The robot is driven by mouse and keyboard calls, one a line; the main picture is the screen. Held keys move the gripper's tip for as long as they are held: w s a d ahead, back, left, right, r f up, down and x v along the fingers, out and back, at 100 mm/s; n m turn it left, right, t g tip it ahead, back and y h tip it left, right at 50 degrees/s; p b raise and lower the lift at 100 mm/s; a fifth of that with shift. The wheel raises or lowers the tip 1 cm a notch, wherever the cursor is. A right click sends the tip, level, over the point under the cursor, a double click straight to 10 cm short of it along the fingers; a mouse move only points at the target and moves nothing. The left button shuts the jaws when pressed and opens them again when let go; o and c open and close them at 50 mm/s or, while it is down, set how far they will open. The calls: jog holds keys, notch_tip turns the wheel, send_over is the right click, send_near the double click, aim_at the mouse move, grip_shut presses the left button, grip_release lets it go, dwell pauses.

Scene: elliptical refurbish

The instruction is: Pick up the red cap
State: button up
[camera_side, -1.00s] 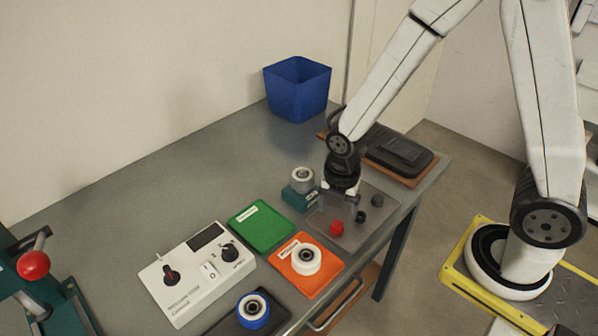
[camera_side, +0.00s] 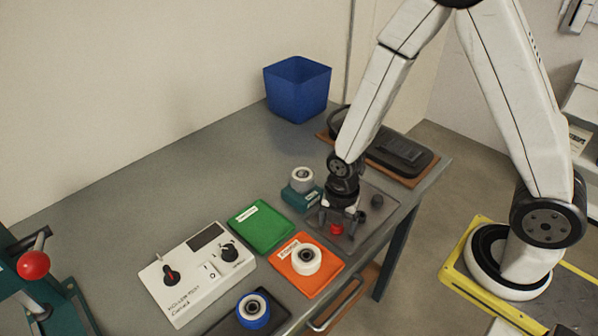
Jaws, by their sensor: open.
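The red cap (camera_side: 337,230) sits on a grey-brown mat (camera_side: 374,226) near the table's right edge. My gripper (camera_side: 340,217) points down just above and behind the cap, with its fingers spread to either side. It is open and nothing is held. The fingertips look close to the cap's height, but I cannot tell whether they touch it. My gripper covers part of the mat and of the dark pieces there.
A dark knob (camera_side: 377,201) sits right of my gripper. A teal block with a roller (camera_side: 301,181) stands left. An orange pad (camera_side: 318,279) with a white roller (camera_side: 307,258) lies in front, a green pad (camera_side: 262,226) beside it. A blue bin (camera_side: 297,92) stands behind.

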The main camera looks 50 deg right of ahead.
grip_shut()
dwell(0.3)
jog(key=shift+r, duration=0.1)
notch_tip(320, 180, up, 10)
dwell(1.0)
jog(key=shift+w, duration=0.1)
dwell(0.5)
jog(key=w+r, duration=0.1)
jog(key=w, duration=0.3)
jog(key=w+d+r, duration=0.1)
jog(key=w+r, duration=0.1)
jog(key=w, duration=0.2)
jog(key=w+d+r, duration=0.1)
jog(key=w, duration=0.3)
jog(key=shift+w+r, duration=0.15)
jog(key=shift+r, duration=0.15)
